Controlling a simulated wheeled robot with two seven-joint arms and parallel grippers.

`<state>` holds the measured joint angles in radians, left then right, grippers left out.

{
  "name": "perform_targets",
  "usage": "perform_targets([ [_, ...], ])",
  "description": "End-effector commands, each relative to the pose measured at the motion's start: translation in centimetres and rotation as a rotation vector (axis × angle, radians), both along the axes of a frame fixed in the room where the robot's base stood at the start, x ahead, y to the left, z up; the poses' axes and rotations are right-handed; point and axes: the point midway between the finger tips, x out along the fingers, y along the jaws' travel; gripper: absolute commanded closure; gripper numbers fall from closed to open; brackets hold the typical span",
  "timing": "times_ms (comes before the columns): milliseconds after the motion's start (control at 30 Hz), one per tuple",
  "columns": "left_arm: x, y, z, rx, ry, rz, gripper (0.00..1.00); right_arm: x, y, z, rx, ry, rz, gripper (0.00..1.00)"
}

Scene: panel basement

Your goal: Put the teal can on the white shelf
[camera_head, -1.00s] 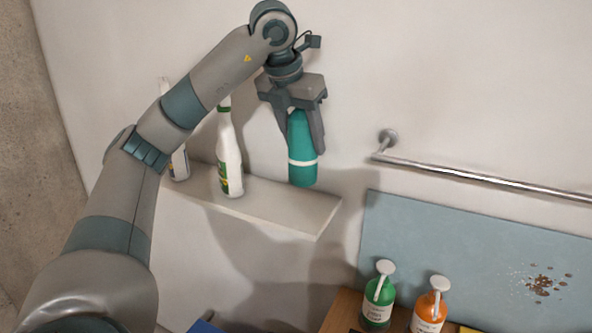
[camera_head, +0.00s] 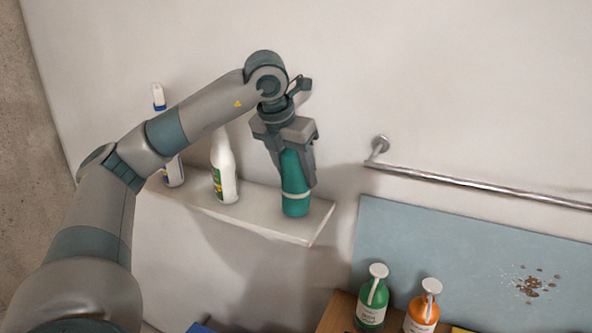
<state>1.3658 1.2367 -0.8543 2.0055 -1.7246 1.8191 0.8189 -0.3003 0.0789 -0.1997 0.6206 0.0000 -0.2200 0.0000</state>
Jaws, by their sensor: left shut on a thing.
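The teal can (camera_head: 295,200), with a pale band, is upright at the right part of the white shelf (camera_head: 262,222). Its base appears to rest on the shelf top. My left gripper (camera_head: 297,181) points down from above and is shut on the can's upper part, hiding some of it. My right gripper is not in the head view.
A white bottle (camera_head: 224,175) stands left of the can on the shelf, and a white and blue bottle (camera_head: 174,172) stands further left. A metal rail (camera_head: 470,184) is on the wall at right. Green (camera_head: 372,303) and orange (camera_head: 424,308) pump bottles stand below.

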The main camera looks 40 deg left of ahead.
Motion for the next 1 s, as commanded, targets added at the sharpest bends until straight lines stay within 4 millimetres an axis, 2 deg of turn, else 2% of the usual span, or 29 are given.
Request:
perform_targets([
  [467,0.02,-0.03,-0.85,-0.001,-0.002,0.000,0.87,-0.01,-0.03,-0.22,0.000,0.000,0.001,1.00],
  [500,0.00,-0.03,-0.75,-0.001,0.000,-0.001,0.41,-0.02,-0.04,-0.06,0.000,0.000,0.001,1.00],
  [533,0.00,-0.03,-0.74,-0.001,0.000,-0.001,0.34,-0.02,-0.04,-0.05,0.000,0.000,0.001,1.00],
  [1000,-0.01,-0.04,-0.35,0.000,-0.001,-0.001,0.32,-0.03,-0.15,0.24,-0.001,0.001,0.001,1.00],
])
